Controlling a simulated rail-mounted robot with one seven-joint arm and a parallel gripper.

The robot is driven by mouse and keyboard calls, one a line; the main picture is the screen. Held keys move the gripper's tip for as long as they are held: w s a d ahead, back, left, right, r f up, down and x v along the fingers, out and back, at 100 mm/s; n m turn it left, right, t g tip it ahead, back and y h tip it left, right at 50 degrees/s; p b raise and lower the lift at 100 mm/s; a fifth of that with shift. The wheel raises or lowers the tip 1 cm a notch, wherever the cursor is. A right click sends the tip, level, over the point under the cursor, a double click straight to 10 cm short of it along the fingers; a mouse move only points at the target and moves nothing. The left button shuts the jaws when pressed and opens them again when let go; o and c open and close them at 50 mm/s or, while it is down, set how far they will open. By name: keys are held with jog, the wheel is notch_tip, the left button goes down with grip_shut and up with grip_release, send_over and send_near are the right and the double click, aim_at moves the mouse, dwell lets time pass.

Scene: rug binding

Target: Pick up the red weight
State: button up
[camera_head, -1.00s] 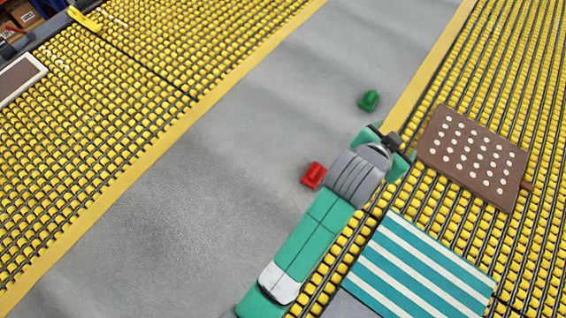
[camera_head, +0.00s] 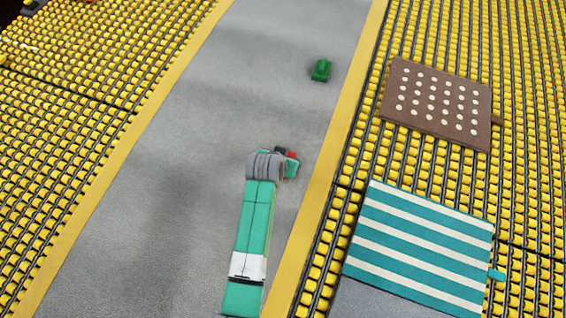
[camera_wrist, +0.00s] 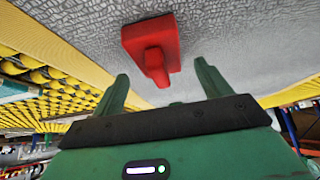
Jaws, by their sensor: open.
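The red weight (camera_wrist: 151,45) sits on the grey floor strip in the wrist view, a flat block with a raised knob. It lies beyond my fingertips, roughly in line with the gap between them. My gripper (camera_wrist: 160,78) is open and empty, its two green fingers apart and not touching the weight. In the head view, only a small part of the red weight (camera_head: 292,154) shows, at the end of my gripper (camera_head: 291,164); my wrist hides most of the rest.
A green weight (camera_head: 320,70) stands farther up the grey strip (camera_head: 200,150). On the yellow roller bed at right lie a brown rug with white dots (camera_head: 436,105) and a teal-and-white striped rug (camera_head: 418,250). The strip left of my arm is clear.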

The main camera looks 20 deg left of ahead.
jog(key=x, duration=0.3)
jog(key=shift+b, duration=0.3)
jog(key=shift+r, duration=0.1)
grip_shut()
jog(key=shift+r, duration=0.15)
jog(key=shift+r+p, duration=0.55)
jog(key=shift+r, duration=1.2)
jog(key=s+d, duration=0.1)
jog(key=s, duration=0.4)
jog(key=s+d+r+p, duration=0.1)
jog(key=s, duration=0.4)
jog(key=s+d+p, duration=0.1)
jog(key=s, duration=0.4)
jog(key=shift+s+d+r, duration=0.15)
jog(key=shift+s+d, duration=0.1)
jog(key=shift+d, duration=0.1)
